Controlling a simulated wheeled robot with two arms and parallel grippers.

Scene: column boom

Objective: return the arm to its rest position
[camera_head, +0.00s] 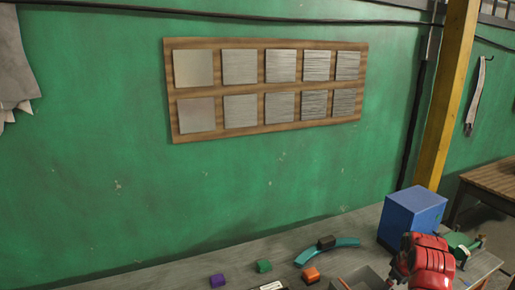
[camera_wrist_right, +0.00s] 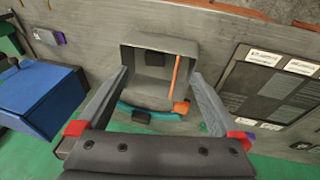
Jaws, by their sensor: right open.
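My right arm (camera_head: 425,262) shows as a red part at the lower right of the head view, over the workbench and in front of the blue box. Its gripper fingers are not clear there. In the right wrist view my right gripper (camera_wrist_right: 158,75) is open, with its two fingers spread wide and nothing between them. Beyond the fingers is a grey open bin (camera_wrist_right: 131,62) holding a dark block (camera_wrist_right: 152,56) and an orange stick (camera_wrist_right: 177,72). I cannot tell the height of the fingers above the bench. My left gripper is not in view.
A blue box (camera_head: 410,214) stands beside my right arm. A teal curved piece (camera_head: 340,249) with a dark block (camera_head: 326,242), an orange block (camera_head: 311,274), a green block (camera_head: 264,266) and a purple block (camera_head: 217,280) lie on the bench. A green wall stands behind.

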